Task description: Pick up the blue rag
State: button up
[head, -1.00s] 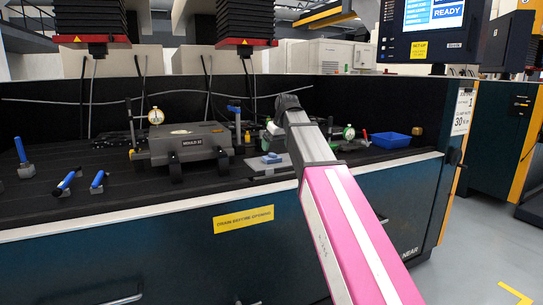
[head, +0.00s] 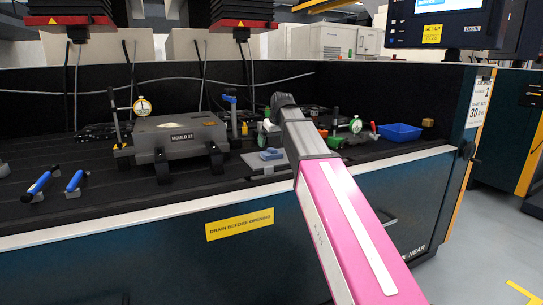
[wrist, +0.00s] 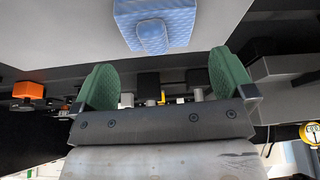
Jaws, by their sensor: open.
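The blue rag (head: 271,154) lies folded on a flat grey plate (head: 255,168) on the dark worktop, left of my arm in the head view. In the wrist view the rag (wrist: 160,22), with a woven pattern, shows at the top centre on the pale plate surface. My gripper (wrist: 165,75) has two green-padded fingers spread wide apart with nothing between them. The rag is beyond the fingertips, apart from them.
A grey mould block (head: 178,140) stands left of the rag, with a dial gauge (head: 142,106) behind it. Blue-handled tools (head: 75,181) lie further left. The worktop's front edge runs below the rag.

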aim_at(271, 149)
jog(key=shift+x, duration=2.85)
jog(key=shift+d, duration=0.15)
jog(key=c, duration=0.6)
